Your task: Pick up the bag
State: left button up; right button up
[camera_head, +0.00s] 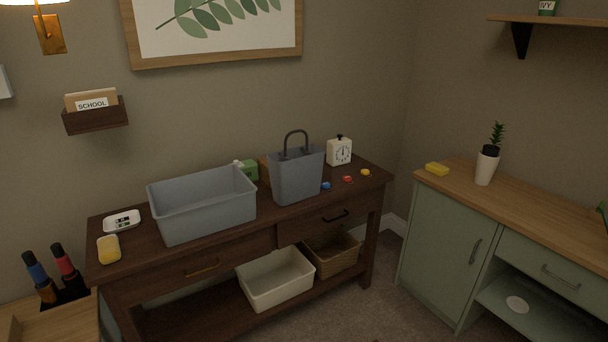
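A grey bag (297,178) with a dark arched handle stands upright on the dark wooden console table (140,241). It is right of a large grey bin, with a small gap between them. Its handle rises above its open top. Neither of my grippers shows in the head view.
The grey bin (208,218), a green box (249,171), a white clock (339,152), small coloured items (348,179), a white tray (122,222) and a yellow sponge (109,250) share the tabletop. A green cabinet (436,236) stands right. Carpet (378,290) between is clear.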

aim_at(295, 172)
jog(key=i+u, duration=0.1)
jog(key=u, duration=0.7)
jog(key=i+l+u, duration=0.25)
jog(key=l+u, duration=0.3)
jog(key=l, duration=0.15)
jog(key=i+l+u, duration=0.1)
jog(key=l+u, duration=0.15)
jog(key=l, duration=0.15)
jog(key=l+u, duration=0.25)
jog(key=l, duration=0.15)
jog(key=i, duration=0.05)
